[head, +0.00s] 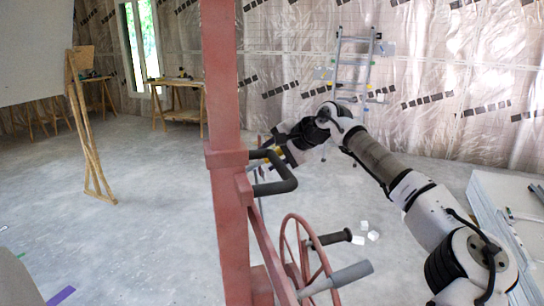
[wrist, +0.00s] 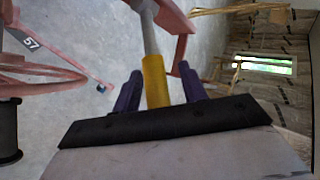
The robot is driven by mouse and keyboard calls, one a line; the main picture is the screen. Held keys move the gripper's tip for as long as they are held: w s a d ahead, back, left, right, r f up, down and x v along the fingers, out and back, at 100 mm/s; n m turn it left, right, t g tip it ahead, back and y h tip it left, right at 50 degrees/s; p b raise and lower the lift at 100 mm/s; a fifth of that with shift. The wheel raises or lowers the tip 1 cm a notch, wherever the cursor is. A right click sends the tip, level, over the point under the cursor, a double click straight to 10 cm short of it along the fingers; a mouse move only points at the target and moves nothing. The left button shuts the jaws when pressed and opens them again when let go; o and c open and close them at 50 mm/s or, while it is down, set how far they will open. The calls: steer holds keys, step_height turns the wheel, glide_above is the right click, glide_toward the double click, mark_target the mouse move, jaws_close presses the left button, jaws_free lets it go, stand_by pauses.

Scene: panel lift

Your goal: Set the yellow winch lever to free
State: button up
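The yellow winch lever (wrist: 155,80) runs up the middle of the wrist view, with a grey shaft (wrist: 149,35) beyond its yellow sleeve. My gripper (wrist: 160,86) is open, with its purple fingers on either side of the yellow sleeve. A gap shows between the sleeve and the right finger; the left finger looks very close to it, and I cannot tell if they touch. In the head view my gripper (head: 277,155) is beside the red winch post (head: 226,120), partly hidden, and only a little yellow shows there.
A dark bent handle (head: 290,184) sticks out from the post near my gripper. Below it are a red wheel (head: 288,238), a black grip (head: 335,238) and a grey handle (head: 345,277). White blocks (head: 373,235) lie on the floor. A ladder (head: 352,62) stands at the back wall.

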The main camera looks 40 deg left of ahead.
steer(key=shift+d, duration=0.1)
steer(key=b+v, duration=0.1)
steer(key=v, duration=1.2)
steer(key=shift+d+r+b, duration=0.2)
steer(key=shift+d+b, duration=0.1)
steer(key=shift+b, duration=0.05)
